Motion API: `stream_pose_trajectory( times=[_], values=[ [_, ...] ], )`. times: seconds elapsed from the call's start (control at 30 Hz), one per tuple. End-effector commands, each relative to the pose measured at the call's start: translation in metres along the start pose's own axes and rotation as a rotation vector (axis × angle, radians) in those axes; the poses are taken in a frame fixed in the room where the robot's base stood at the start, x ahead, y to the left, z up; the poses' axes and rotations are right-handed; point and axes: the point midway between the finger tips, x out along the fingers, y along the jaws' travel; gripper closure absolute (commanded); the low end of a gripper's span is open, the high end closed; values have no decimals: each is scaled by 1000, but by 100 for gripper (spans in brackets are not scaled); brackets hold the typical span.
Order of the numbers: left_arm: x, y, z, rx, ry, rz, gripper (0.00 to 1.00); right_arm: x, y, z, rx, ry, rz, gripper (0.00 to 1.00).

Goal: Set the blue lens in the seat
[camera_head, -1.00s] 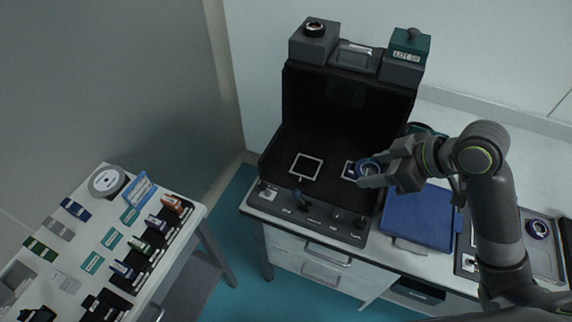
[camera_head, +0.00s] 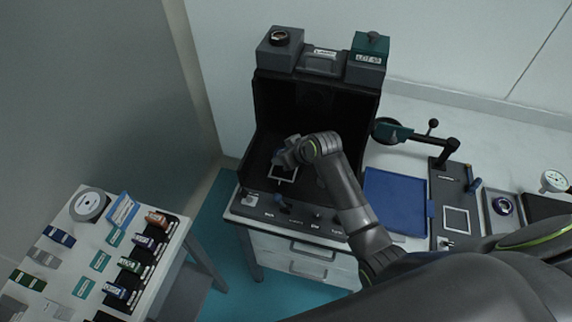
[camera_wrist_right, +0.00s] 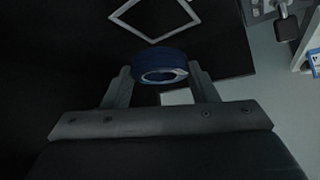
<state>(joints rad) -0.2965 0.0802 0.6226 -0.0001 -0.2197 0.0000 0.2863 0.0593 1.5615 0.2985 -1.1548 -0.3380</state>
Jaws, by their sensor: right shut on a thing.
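A blue ring-shaped lens (camera_wrist_right: 160,66) is between the two fingers of my right gripper (camera_wrist_right: 162,88) in the right wrist view. The gripper is shut on it. In the head view my right gripper (camera_head: 285,156) is inside the open black box (camera_head: 262,135), and the lens there is hidden or too small to tell. A white square outline (camera_head: 283,174) on the box floor lies just below the gripper; it also shows beyond the lens in the right wrist view (camera_wrist_right: 124,22). I cannot tell how high the lens is above the floor. My left gripper is not in view.
A blue mat (camera_head: 394,203) lies right of the box. A tray (camera_head: 503,222) further right holds another blue-ringed piece (camera_head: 503,205). A black arm stand (camera_head: 446,150) rises behind. A side table (camera_head: 75,250) with small labelled blocks is at left.

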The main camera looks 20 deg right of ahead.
Motion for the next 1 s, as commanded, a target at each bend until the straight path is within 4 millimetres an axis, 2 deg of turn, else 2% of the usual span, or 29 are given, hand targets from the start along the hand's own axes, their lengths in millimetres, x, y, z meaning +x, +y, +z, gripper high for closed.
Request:
stream_pose_trajectory(
  times=[0.4, 0.87, 0.9, 1.0],
  values=[
    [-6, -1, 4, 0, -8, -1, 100, 35, 0, 31, 1, -1, -1, 71],
    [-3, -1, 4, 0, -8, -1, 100, 42, 0, 37, 0, 2, -1, 71],
    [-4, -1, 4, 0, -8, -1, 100, 42, 0, 37, 0, 1, -1, 45],
    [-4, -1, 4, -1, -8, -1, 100, 41, 0, 37, 0, 1, 0, 31]
  ],
)
